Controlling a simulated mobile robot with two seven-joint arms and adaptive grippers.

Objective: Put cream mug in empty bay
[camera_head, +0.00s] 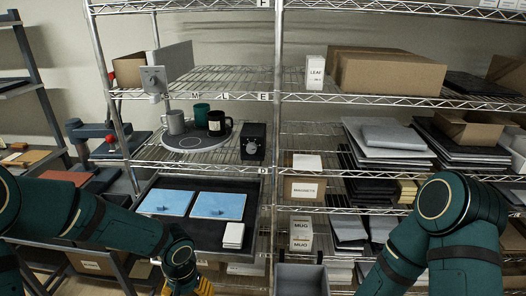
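A pale grey-cream mug (174,122) stands upright on the left of a round grey turntable (190,142) on the middle shelf. A teal mug (201,110) stands behind, and a black mug (216,123) with a pale label stands at the right. I cannot tell which place is the empty bay. My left arm reaches in from the left, and its wrist is low in the picture, well below the mugs. A yellow-orange part at its end, perhaps my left gripper (203,287), is cut off by the bottom edge. My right gripper is out of view below the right arm.
A black box with a dial (253,141) stands right of the turntable. Below is a dark tray (185,233) with blue sheets. Shelf posts, cardboard boxes (387,73) and MUG-labelled boxes (300,228) stand to the right.

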